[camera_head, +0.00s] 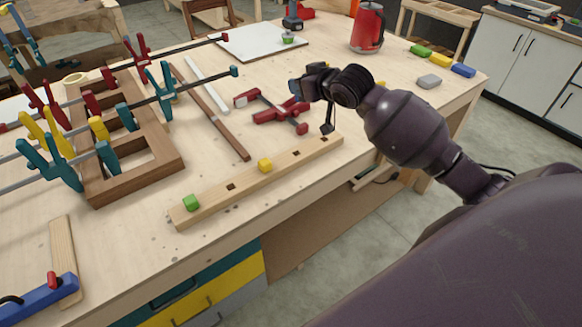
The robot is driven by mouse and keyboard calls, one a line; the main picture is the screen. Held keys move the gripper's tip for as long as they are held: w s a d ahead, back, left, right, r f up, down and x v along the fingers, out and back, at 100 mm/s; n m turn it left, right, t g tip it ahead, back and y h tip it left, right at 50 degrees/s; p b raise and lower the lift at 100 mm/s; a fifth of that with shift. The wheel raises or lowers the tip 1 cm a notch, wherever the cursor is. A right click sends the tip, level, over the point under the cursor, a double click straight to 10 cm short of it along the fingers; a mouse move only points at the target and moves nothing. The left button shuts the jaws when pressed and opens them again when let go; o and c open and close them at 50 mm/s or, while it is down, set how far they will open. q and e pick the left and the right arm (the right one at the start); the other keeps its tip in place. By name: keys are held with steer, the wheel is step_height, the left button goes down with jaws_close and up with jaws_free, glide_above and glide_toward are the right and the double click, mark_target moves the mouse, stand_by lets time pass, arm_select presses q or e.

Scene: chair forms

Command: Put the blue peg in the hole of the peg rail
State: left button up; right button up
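The peg rail (205,206) is a long pale wooden bar lying near the front edge of the workbench. A green peg (191,202) stands at its left end and a yellow peg (265,164) near its middle. Dark empty holes show on either side of the yellow peg. My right gripper (313,105) is above the rail's right end, with a dark finger hanging close to that end. Its grip is too small and dark to read. I cannot make out a blue peg; the gripper may hide it. My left gripper is out of view.
A red clamp (272,112) lies behind the rail. A brown wooden frame (165,160) with several clamps stands at left.

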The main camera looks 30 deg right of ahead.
steer(key=shift+s+a+f, duration=0.15)
steer(key=shift+a+f, duration=0.05)
steer(key=shift+a, duration=0.3)
step_height(320, 180, down, 20)
steer(key=shift+d+r, duration=0.1)
steer(key=shift+d, duration=0.05)
stand_by(0.4)
steer(key=o, duration=0.9)
